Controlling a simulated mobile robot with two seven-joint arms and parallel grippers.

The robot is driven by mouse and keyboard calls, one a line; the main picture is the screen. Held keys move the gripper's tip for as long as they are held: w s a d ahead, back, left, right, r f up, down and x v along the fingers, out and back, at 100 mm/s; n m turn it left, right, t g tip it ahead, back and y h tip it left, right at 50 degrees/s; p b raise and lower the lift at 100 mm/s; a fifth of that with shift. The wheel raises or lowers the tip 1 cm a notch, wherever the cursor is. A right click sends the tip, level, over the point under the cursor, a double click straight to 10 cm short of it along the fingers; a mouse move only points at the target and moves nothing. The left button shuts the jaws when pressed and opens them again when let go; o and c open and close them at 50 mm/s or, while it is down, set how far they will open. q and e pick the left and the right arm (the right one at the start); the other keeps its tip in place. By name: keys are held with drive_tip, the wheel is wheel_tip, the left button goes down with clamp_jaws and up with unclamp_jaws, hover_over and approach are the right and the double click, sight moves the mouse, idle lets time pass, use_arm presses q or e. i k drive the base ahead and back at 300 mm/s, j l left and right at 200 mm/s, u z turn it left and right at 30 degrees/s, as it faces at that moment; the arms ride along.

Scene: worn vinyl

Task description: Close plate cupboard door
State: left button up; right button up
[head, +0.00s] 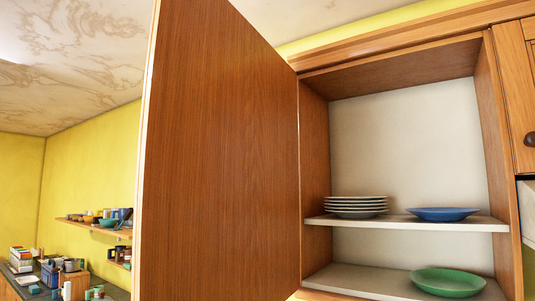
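The plate cupboard (314,180) is a wooden wall cupboard on the right of the head view, and its front is open. Its door (220,160) is a brown wood panel hinged on the cupboard's left side, swung wide open towards me. Inside, the upper shelf (400,223) holds a stack of white plates (356,206) and a blue plate (443,214). A green plate (448,282) lies on the cupboard's bottom board. Neither of my grippers is in view.
An adjoining cupboard door with a dark knob (529,140) is at the right edge. Behind the open door, at the far left, are a wall shelf with bowls (95,228) and a counter with several small items (55,270).

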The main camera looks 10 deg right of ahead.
sight(216, 217)
drive_tip(key=i+j+z, duration=0.1)
drive_tip(key=z, duration=0.3)
drive_tip(key=j+z, duration=0.25)
drive_tip(key=z, duration=0.15)
drive_tip(key=i+j+z, duration=0.1)
drive_tip(key=j+z, duration=0.15)
drive_tip(key=z, duration=0.15)
drive_tip(key=j+z, duration=0.35)
drive_tip(key=j, duration=0.7)
drive_tip(key=i+j, duration=0.15)
drive_tip(key=j, duration=0.2)
drive_tip(key=i+j, duration=0.15)
drive_tip(key=j, duration=0.2)
drive_tip(key=i, duration=0.15)
